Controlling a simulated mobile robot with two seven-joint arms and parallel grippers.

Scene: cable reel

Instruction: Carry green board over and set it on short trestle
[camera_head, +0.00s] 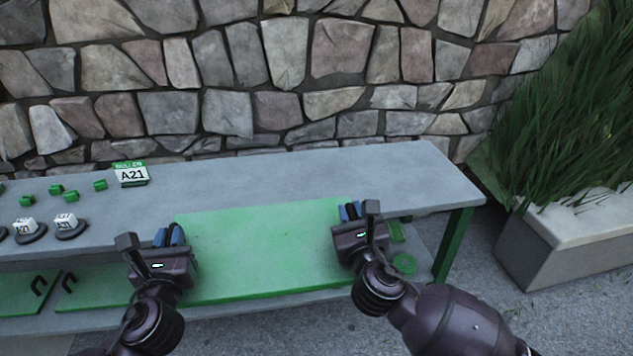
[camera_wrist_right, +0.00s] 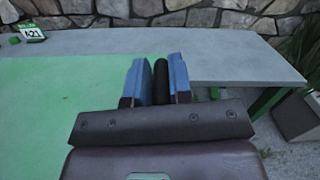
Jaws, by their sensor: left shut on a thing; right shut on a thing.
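The green board (camera_head: 265,250) is a flat rectangle held level between my two grippers. It overlaps the front edge of the grey bench in the head view; whether it touches the bench I cannot tell. My left gripper (camera_head: 169,236) is shut at the board's left end. My right gripper (camera_head: 351,212) is shut at its right end. In the right wrist view the blue fingers (camera_wrist_right: 160,82) close around a dark upright bar, with the board (camera_wrist_right: 60,110) to the left. I cannot pick out a short trestle in either view.
The grey bench (camera_head: 400,165) has green legs and a lower shelf with green pieces (camera_head: 25,290) bearing black handles. An A21 sign (camera_head: 131,174), small green blocks (camera_head: 56,190) and white tags (camera_head: 66,221) stand at left. A stone wall is behind; a planter (camera_head: 570,240) stands right.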

